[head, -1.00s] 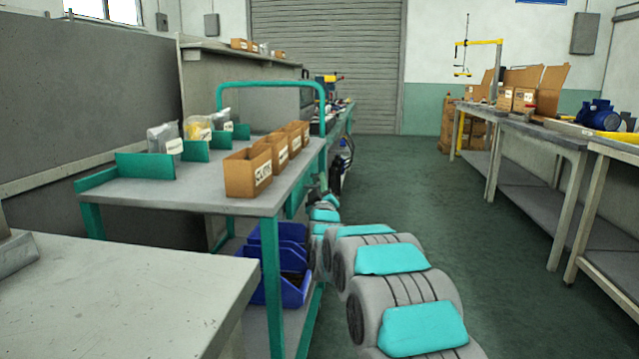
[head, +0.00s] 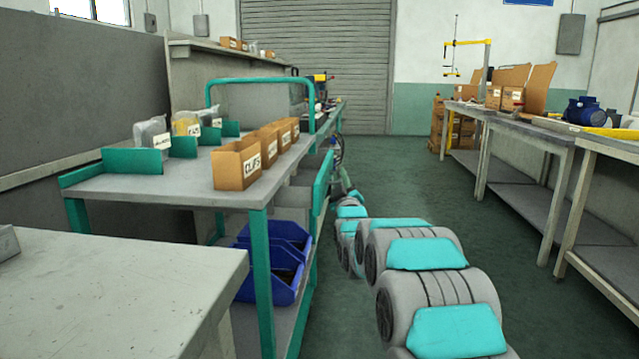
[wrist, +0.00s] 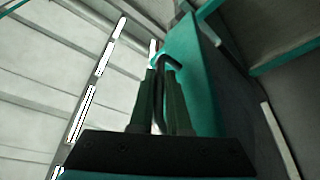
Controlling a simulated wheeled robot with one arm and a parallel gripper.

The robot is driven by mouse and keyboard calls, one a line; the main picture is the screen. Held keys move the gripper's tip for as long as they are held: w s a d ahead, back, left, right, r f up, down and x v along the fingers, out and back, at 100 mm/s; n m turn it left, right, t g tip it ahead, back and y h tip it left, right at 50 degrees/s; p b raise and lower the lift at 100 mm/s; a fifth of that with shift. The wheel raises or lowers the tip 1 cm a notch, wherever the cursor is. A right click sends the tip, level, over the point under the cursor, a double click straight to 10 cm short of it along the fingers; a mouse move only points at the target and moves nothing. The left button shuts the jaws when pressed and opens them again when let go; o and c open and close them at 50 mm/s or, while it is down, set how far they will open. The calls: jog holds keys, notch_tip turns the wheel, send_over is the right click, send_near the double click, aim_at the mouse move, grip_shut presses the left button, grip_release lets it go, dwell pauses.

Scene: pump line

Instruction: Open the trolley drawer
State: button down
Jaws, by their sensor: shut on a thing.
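The trolley (head: 160,188) is a teal-framed cart with a grey top, left of centre in the head view. Its drawer (head: 322,178) has a teal front standing out to the right of the trolley frame, with grey side wall showing behind it, so it is at least partly open. In the wrist view the teal drawer front (wrist: 198,75) rises beside my fingers. My gripper (wrist: 160,72) is shut on the drawer's handle (wrist: 170,62), a bar at the front's edge. In the head view my arm hides the gripper's grip on the handle.
Cardboard boxes (head: 237,165) and bagged parts (head: 152,135) stand on the trolley top. Blue bins (head: 272,262) sit on its lower shelf. A grey table (head: 110,290) is at the front left. Workbenches (head: 525,130) line the right; the green floor (head: 430,185) between is clear.

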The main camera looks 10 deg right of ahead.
jog(key=s+d, duration=0.2)
jog(key=d, duration=0.6)
jog(key=s+d, duration=0.3)
jog(key=d, duration=0.4)
jog(key=shift+d, duration=0.35)
jog(key=c, duration=1.2)
grip_release()
jog(key=shift+o, duration=0.2)
jog(key=shift+s, duration=0.15)
jog(key=v, duration=0.7)
jog(key=shift+s+f, duration=0.2)
jog(key=shift+s, duration=0.1)
jog(key=shift+a, duration=0.1)
